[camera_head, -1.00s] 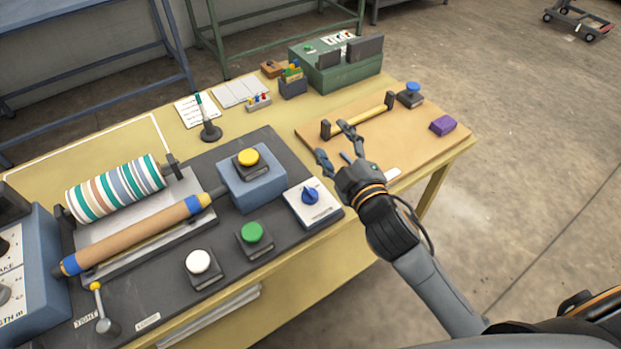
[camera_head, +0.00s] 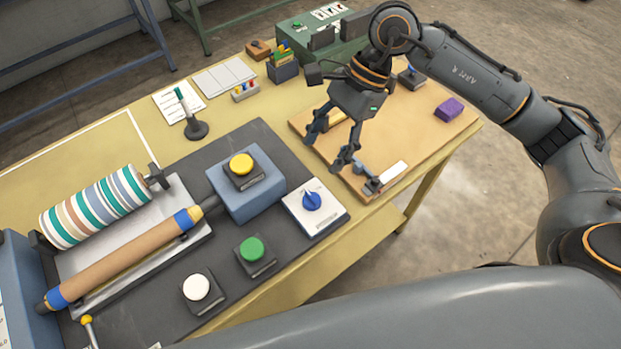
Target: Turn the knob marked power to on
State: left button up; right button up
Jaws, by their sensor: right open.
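A blue rotary knob (camera_head: 312,201) sits on a small white panel (camera_head: 322,221) at the right end of the dark press base. Its label is too small to read, so I cannot tell whether it says power. My right gripper (camera_head: 328,148) is open and empty, pointing down over the tan board, above and slightly right of the knob in the picture. Its fingers are apart from the knob. My left gripper is not in view.
Yellow (camera_head: 241,164), green (camera_head: 252,249) and white (camera_head: 196,287) push buttons surround the panel's left side. A striped roller (camera_head: 95,207) and a brown roller (camera_head: 125,262) lie at left. A purple block (camera_head: 449,110) rests on the tan board (camera_head: 425,135).

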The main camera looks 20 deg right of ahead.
jog(key=d, duration=0.2)
jog(key=h+p, duration=0.1)
jog(key=p, duration=0.2)
send_near(312, 196)
jog(key=x, duration=0.7)
jog(key=shift+s+f, duration=0.1)
jog(key=shift+x, duration=0.8)
jog(key=shift+c, duration=0.5)
jog(key=c, duration=1.1)
